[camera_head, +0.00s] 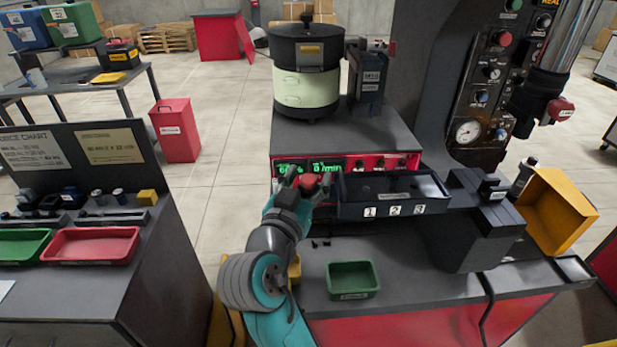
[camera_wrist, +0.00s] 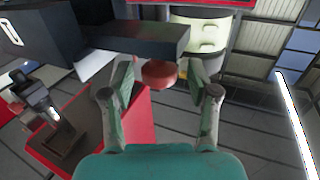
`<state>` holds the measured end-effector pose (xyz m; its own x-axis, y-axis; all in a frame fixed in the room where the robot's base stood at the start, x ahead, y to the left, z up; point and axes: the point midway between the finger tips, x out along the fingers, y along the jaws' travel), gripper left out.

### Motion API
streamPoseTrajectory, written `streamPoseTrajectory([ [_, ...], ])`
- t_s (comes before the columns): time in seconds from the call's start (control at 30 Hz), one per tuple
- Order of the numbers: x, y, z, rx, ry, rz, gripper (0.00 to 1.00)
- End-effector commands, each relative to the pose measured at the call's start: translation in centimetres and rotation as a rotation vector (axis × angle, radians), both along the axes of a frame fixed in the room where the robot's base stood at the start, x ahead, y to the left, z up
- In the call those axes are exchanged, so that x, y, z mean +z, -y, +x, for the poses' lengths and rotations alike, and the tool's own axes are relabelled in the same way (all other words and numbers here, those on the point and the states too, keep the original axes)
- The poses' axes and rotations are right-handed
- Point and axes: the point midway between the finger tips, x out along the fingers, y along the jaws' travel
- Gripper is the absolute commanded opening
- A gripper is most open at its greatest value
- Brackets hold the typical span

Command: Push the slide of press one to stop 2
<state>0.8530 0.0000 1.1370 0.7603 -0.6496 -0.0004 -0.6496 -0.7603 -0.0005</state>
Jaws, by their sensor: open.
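The dark slide housing (camera_head: 392,192) runs across the front of the machine, with white stop labels 1, 2 and 3 on its front face. A red knob (camera_head: 308,182) stands at its left end. My gripper (camera_head: 309,187) is open around the knob. In the wrist view the red knob (camera_wrist: 159,73) sits between the two spread fingers, with a gap visible on each side. A dark block (camera_wrist: 150,38) lies just beyond the knob there. The housing's inside and the slide's exact stop are hard to make out.
The bowl feeder (camera_head: 306,85) stands behind the housing. The press column with its gauge (camera_head: 467,131) rises at right. A green tray (camera_head: 352,279) sits in front on the bench. A yellow bin (camera_head: 556,210) is at far right. Left of my arm is a bench with red and green trays (camera_head: 90,246).

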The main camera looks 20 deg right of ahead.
Motion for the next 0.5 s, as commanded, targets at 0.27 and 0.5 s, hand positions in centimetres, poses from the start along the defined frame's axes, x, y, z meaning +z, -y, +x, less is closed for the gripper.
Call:
streamPoseTrajectory([
  [0.27,-0.01,0.48,0.55,0.0,0.0,-0.001,0.6],
  [0.5,-0.01,0.46,0.52,0.0,-0.001,-0.001,0.32],
])
